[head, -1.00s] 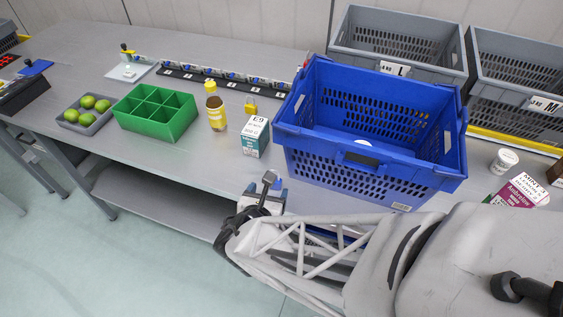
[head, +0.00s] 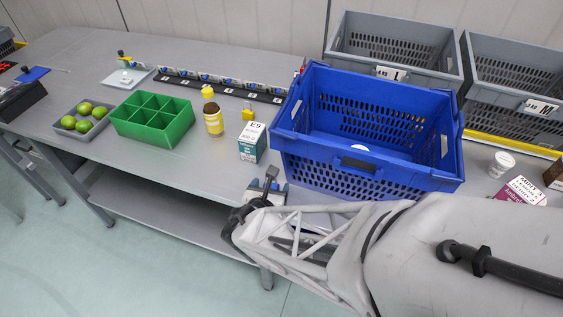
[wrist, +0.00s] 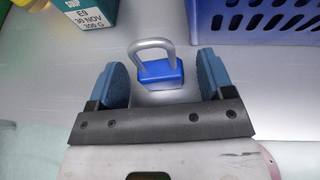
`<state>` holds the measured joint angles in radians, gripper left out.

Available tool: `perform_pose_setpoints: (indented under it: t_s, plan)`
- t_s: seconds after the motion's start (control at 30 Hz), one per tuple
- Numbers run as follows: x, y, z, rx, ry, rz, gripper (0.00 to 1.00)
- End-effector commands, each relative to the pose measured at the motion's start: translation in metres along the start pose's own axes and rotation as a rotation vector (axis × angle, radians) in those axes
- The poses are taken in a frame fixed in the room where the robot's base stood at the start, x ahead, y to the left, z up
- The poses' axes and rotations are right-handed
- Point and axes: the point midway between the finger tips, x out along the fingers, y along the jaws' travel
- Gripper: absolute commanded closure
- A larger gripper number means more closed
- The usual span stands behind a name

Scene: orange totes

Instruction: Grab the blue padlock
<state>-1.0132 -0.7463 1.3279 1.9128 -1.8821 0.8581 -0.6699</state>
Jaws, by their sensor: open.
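The blue padlock (wrist: 160,74) shows in the wrist view, with a silver shackle pointing away from me. It lies on the grey table, near the front edge. My gripper (wrist: 163,76) is open, and its two blue-padded fingers stand on the left and right of the padlock, with a gap on each side. In the head view my gripper (head: 266,187) is low at the table's front edge, just in front of the blue crate. The padlock is hard to make out there, mostly hidden by my gripper.
A blue crate (head: 400,178) stands right behind my gripper. A white-and-teal carton (head: 252,142) is close on the left. A yellow padlock (head: 248,113), a yellow bottle (head: 213,119) and a green divided box (head: 150,138) are farther left. Grey totes (head: 393,72) stand at the back.

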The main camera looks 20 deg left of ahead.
Motion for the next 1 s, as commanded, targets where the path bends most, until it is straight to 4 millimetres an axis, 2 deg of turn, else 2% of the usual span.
perform_pose_setpoints:
  t_s: [0.67,1.0]
  plan:
    - [0.0041,-0.0003,-0.0004,0.0,0.001,0.0,0.26]
    - [0.0041,-0.0003,-0.0004,0.0,0.001,0.0,0.76]
